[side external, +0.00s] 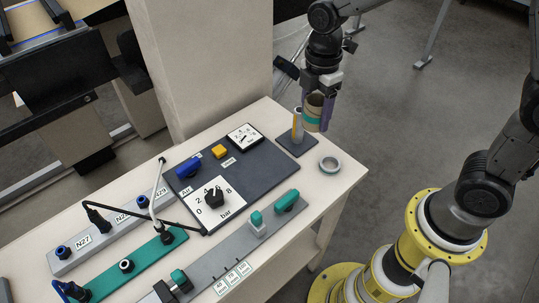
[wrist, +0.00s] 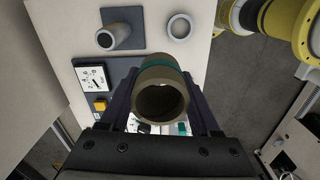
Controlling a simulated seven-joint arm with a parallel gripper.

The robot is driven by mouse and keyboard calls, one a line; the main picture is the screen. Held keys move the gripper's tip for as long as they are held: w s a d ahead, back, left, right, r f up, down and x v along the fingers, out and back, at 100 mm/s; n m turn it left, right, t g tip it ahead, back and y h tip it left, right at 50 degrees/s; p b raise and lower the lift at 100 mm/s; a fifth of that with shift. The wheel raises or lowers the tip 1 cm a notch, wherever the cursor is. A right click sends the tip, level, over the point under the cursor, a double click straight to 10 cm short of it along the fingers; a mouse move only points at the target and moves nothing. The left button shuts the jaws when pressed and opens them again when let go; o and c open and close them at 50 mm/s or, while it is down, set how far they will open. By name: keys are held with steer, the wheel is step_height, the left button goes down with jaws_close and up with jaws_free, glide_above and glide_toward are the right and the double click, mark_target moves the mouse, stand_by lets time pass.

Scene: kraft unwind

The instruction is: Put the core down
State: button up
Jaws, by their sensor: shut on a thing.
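The core (side external: 314,112) is a short brown cardboard tube with a teal band. It also shows in the wrist view (wrist: 161,76), with its open end toward the camera. My gripper (side external: 319,108) is shut on the core, with one dark finger on each side of it. I cannot tell the exact height of the core above the table.
A grey ring (side external: 329,163) lies on the table (side external: 340,190) near the post. A dark panel (side external: 262,178) with a gauge (side external: 244,137), a yellow button (side external: 220,152) and a black knob (side external: 214,197) covers the middle. A beige column (side external: 220,65) stands behind the table.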

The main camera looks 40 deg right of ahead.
steer(key=s+a+n, duration=0.1)
steer(key=s+a, duration=0.2)
steer(key=s, duration=0.3)
glide_above(267, 163)
steer(key=s, duration=0.1)
step_height(267, 163, down, 9)
steer(key=shift+d+f, duration=0.15)
steer(key=shift+w+a+f, duration=0.2)
steer(key=shift+w+f, duration=0.3)
steer(key=shift+f, duration=1.55)
steer(key=shift+f, duration=0.15)
steer(key=o, duration=1.3)
